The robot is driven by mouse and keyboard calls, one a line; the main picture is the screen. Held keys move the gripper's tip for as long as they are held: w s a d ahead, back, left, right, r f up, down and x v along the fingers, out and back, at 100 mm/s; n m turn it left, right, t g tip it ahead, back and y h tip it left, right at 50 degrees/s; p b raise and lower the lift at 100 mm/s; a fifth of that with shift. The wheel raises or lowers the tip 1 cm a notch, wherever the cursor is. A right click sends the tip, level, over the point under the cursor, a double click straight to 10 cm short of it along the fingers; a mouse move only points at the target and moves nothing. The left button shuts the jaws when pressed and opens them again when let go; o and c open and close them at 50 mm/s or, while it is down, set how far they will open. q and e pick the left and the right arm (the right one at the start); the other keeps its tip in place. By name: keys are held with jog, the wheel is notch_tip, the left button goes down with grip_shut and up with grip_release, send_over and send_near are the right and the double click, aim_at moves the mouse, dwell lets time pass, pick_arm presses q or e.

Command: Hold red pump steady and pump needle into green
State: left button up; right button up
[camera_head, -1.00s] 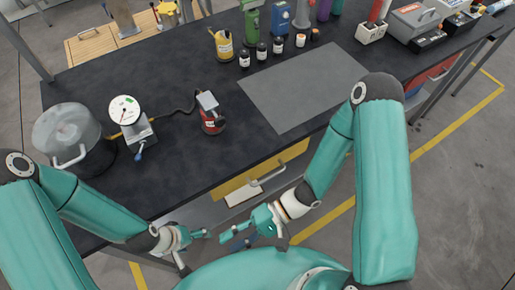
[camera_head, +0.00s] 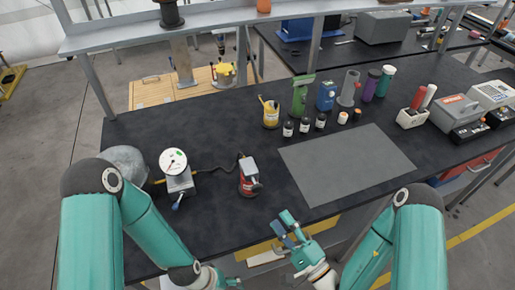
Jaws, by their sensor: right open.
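The red pump (camera_head: 249,182), a small red can with a pale grey top, stands upright on the black table. A dark hose runs left from it to a gauge (camera_head: 173,162) with a white round dial and a small green mark; the needle's reading is too small to tell. My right gripper (camera_head: 285,228) is open and empty over the table's front edge, in front and to the right of the pump, apart from it. My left gripper (camera_head: 226,280) is low at the bottom edge, partly cut off, in front of the table; its jaws are unclear.
A grey pot (camera_head: 126,161) stands left of the gauge, partly behind my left arm. A grey mat (camera_head: 345,163) lies to the right. The table between pump and mat is clear.

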pick_arm(q)
jog(key=w+d+r+n+t+h, duration=0.15)
jog(key=w+d+r, duration=0.3)
jog(key=r, duration=0.45)
jog(key=w+d+r+n+t, duration=0.1)
jog(key=w+d+r+n, duration=0.15)
jog(key=d+r, duration=0.4)
jog(key=w+d+r+n+t+h, duration=0.1)
jog(key=w+d+r, duration=0.25)
jog(key=r, duration=0.65)
jog(key=w+d+r+m+g+y, duration=0.2)
jog(key=w+r+m+g, duration=0.1)
jog(key=w, duration=0.8)
notch_tip(320, 180, up, 4)
jog(key=r+y, duration=0.1)
jog(key=y, duration=0.3)
send_over(249, 178)
jog(key=w+d, duration=0.1)
jog(key=w, duration=0.2)
jog(key=shift+w+f+n+g, duration=0.15)
jog(key=shift+f+n+g, duration=0.1)
jog(key=shift+n, duration=0.15)
jog(key=f, duration=1.1)
jog(key=a+f, duration=0.1)
jog(key=f, duration=0.4)
jog(key=shift+f, duration=0.15)
jog(key=shift+c, duration=0.3)
